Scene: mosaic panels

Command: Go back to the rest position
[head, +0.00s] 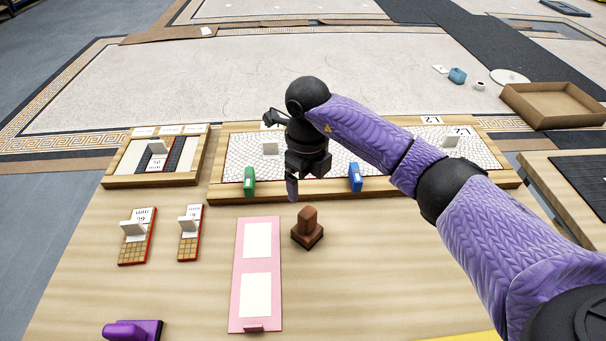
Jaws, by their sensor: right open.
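My right arm, in a purple sleeve, reaches in from the right in the head view. Its gripper (292,189) points down over the front edge of the long mosaic panel tray (222,190). It is open and nothing shows between its fingers. A green piece (249,182) stands left of it and a blue piece (355,177) stands right of it, both at the tray's front edge. A brown stamp-like block (308,229) stands on the table just in front of the gripper, apart from it. My left gripper does not show.
A pink board with white cards (257,287) lies on the wooden table (180,297). Two tile blocks (137,237) (190,233) and a purple object (133,330) are at left. A smaller framed tray (110,180) stands behind them. An empty wooden box (548,104) is at far right.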

